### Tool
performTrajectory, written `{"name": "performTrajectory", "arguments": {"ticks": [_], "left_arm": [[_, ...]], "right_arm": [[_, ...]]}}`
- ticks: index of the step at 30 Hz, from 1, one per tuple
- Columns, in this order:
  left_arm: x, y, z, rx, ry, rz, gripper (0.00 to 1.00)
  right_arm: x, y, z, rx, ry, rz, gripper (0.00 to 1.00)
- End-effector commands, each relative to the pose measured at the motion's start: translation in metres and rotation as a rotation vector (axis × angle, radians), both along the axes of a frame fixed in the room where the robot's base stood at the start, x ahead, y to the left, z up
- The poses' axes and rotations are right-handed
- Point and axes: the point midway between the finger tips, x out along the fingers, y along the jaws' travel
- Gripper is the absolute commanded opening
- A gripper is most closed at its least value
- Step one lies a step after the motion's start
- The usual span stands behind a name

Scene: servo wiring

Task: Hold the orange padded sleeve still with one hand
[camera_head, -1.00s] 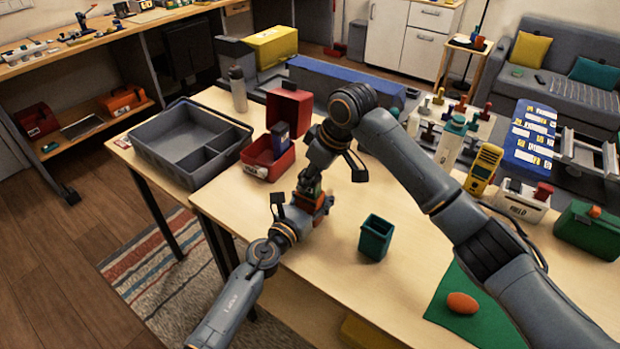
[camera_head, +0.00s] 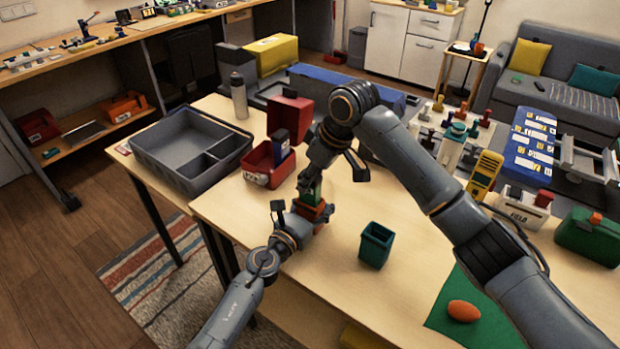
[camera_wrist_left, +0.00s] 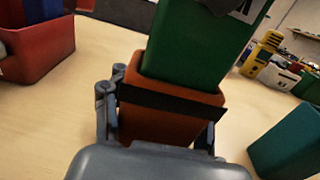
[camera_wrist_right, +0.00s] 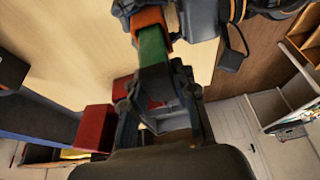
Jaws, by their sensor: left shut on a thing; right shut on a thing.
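The orange padded sleeve (camera_head: 318,212) stands above the near table in the head view. My left gripper (camera_head: 305,216) is shut on it, with one finger on each side. In the left wrist view the sleeve (camera_wrist_left: 165,118) is upright and a dark band crosses it. A green block (camera_wrist_left: 195,50) rises from the sleeve's open top, and its lower end is hidden inside. My right gripper (camera_head: 308,184) is shut on the upper part of the green block, which also shows in the right wrist view (camera_wrist_right: 153,46) between the fingers and the sleeve (camera_wrist_right: 148,20).
An open red box (camera_head: 262,165) stands close behind the grippers. A grey divided tray (camera_head: 160,160) is at the left. A teal bin (camera_head: 376,245) stands to the right of the sleeve. An orange oval thing (camera_head: 463,311) lies on a green mat (camera_head: 440,318). Bare tabletop surrounds the bin.

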Motion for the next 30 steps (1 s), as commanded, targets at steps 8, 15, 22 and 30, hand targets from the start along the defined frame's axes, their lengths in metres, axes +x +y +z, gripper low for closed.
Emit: {"name": "performTrajectory", "arguments": {"ticks": [8,15,22,30], "left_arm": [[-0.001,0.000,-0.004,0.003,0.006,-0.001,0.08],[-0.001,0.000,-0.004,0.003,0.006,-0.001,0.08],[-0.001,0.000,-0.004,0.003,0.006,-0.001,0.08],[-0.001,0.000,-0.004,0.003,0.006,-0.001,0.08]], "right_arm": [[0.001,0.002,0.017,0.006,-0.007,0.003,0.00],[0.000,0.002,0.029,0.007,-0.007,0.003,0.00],[0.000,0.002,0.041,0.008,-0.007,0.004,0.00],[0.000,0.002,0.054,0.005,-0.006,0.003,0.00]]}}
